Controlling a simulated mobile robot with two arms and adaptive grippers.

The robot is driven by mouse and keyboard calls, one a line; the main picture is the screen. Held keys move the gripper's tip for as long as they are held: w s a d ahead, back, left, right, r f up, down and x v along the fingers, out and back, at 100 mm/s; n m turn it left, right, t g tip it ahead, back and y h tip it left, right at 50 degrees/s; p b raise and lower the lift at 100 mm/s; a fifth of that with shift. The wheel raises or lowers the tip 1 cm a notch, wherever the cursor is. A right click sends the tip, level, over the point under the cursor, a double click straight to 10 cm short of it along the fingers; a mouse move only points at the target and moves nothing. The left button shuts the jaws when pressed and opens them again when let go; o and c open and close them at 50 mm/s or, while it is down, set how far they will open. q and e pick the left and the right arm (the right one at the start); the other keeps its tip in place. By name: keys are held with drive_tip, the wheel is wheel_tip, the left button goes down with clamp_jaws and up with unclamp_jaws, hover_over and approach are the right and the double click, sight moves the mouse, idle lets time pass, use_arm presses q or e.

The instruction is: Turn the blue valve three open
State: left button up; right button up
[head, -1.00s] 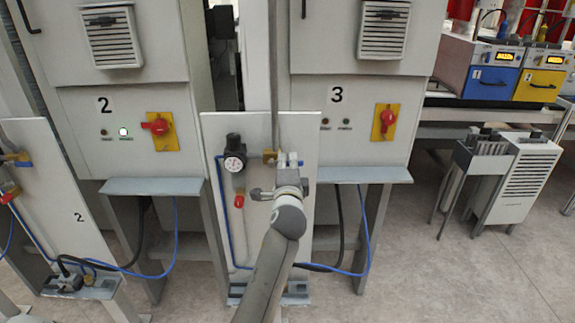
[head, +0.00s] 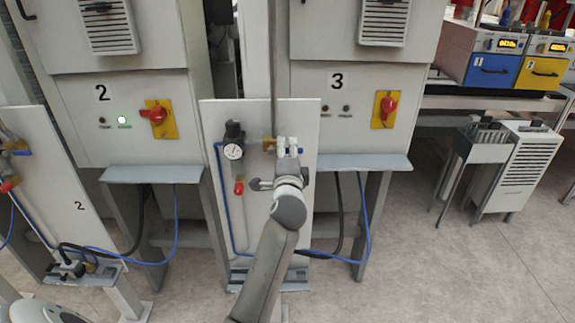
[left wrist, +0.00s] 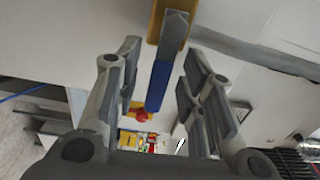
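The blue valve handle (left wrist: 158,87) of valve three shows in the left wrist view, hanging from a grey stem plate and a brass body (left wrist: 156,22). In the head view the brass body (head: 269,144) sits on the white panel (head: 218,113) in front of cabinet 3, and only bits of blue show around the fingers. My left gripper (head: 288,148) is at the valve. In the left wrist view its fingers (left wrist: 163,62) are apart, one on each side of the blue handle, with gaps visible. My right gripper is not in view.
Cabinet 3 has a red switch (head: 389,105) and a ledge (head: 365,162). Panel 2 (head: 75,190) is at the left.

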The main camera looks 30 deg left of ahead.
use_arm(q)
drive_tip(key=v, duration=1.1)
